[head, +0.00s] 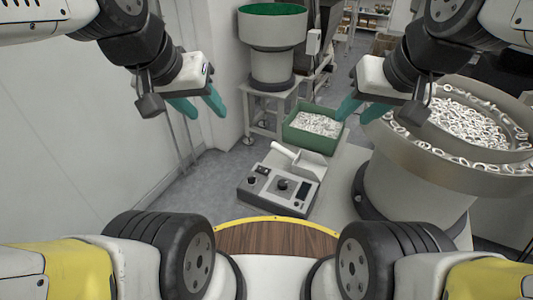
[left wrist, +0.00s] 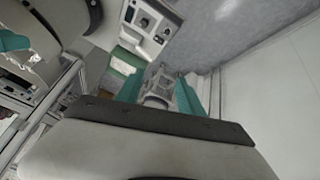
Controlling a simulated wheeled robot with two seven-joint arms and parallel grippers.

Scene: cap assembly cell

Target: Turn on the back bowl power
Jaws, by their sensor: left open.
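The control box (head: 283,184) is grey and stands in front of me, with a dark round knob, small dark switches at its left and a dark panel at its right. It also shows at the top of the left wrist view (left wrist: 152,27). The back bowl (head: 273,28), grey with a green inside, stands on a metal stand behind it. My left gripper (head: 199,106) is open and empty, in the air up and left of the box; its teal fingers show in the left wrist view (left wrist: 160,92). My right gripper (head: 360,110) is open and empty, up and right of the box. Switch positions are too small to tell.
A green bin (head: 312,139) of white parts stands behind the box. A large bowl (head: 420,172) full of white rings stands at the right, close to my right arm. A wood-topped surface with a yellow edge (head: 277,237) is nearest me. A bare wall is at the left.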

